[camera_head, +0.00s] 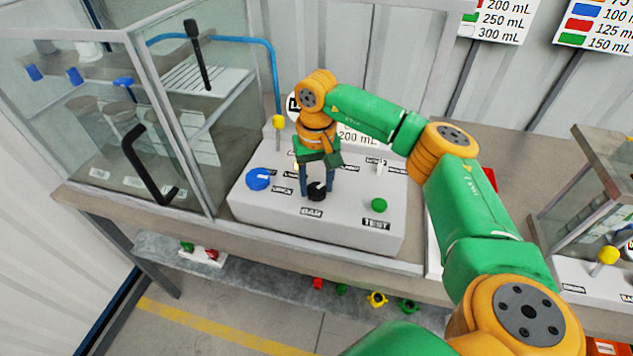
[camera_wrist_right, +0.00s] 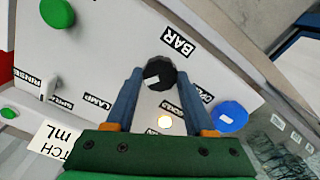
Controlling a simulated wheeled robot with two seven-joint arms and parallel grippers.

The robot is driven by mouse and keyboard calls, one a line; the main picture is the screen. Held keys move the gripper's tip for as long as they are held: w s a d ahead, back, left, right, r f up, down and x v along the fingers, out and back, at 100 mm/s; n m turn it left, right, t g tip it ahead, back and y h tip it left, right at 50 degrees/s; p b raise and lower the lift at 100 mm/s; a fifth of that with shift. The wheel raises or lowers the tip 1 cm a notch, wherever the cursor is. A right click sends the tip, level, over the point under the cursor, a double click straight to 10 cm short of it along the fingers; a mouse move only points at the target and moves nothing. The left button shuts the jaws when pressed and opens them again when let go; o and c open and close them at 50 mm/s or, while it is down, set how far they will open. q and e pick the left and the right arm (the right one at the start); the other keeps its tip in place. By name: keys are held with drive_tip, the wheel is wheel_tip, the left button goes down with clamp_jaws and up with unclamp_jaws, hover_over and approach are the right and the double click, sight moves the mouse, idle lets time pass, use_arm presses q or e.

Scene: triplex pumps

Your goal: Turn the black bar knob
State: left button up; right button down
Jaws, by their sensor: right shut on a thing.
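The black bar knob (camera_head: 316,191) sits on the white control panel (camera_head: 375,240), just above the BAR label. In the right wrist view, the knob (camera_wrist_right: 159,73) shows a small white mark and lies between the fingertips. My right gripper (camera_head: 317,188) reaches down onto it from above, one finger on each side. It is shut on the knob. In the wrist view the gripper's blue fingers (camera_wrist_right: 158,90) flank the knob. My left gripper is in neither view.
A glass cabinet with a black handle (camera_head: 150,165) stands at the left. Coloured parts lie below on a shelf and the floor. Another panel stands at the right.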

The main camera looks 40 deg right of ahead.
sight(315, 188)
drive_tip(key=n, duration=0.7)
drive_tip(key=shift+w+r, duration=0.1)
idle(0.5)
drive_tip(key=shift+c, duration=1.3)
unclamp_jaws()
wheel_tip(315, 188, up, 7)
drive_tip(key=shift+b, duration=0.65)
